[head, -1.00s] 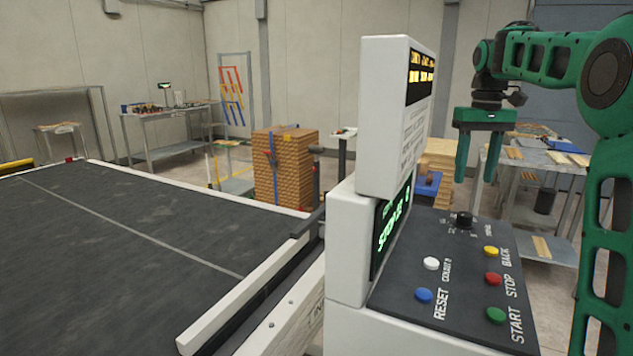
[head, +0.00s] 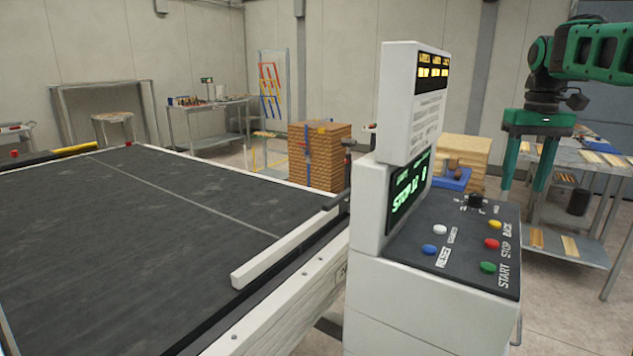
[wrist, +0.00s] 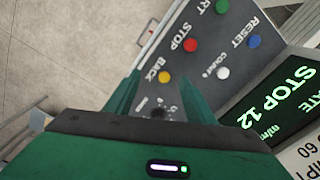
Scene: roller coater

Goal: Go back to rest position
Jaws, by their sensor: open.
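My gripper (head: 525,188) hangs fingers-down at the right of the head view, behind the far right edge of the control panel (head: 460,262) as seen there. Its two green fingers are apart with nothing between them. The panel carries a green START button (head: 488,267), a red STOP button (head: 492,243), a yellow BACK button (head: 495,225), a blue RESET button (head: 429,249), a white button (head: 440,230) and a black knob (head: 475,200). The screen (head: 408,195) reads STOP 12. In the wrist view the fingers (wrist: 160,95) point over the panel's knob end.
A dark conveyor bed (head: 150,220) with a white side rail (head: 285,250) fills the left. A strapped brown stack (head: 325,160) stands behind it. A metal table (head: 590,165) with boards stands behind my gripper. Open floor (head: 560,310) lies right of the panel.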

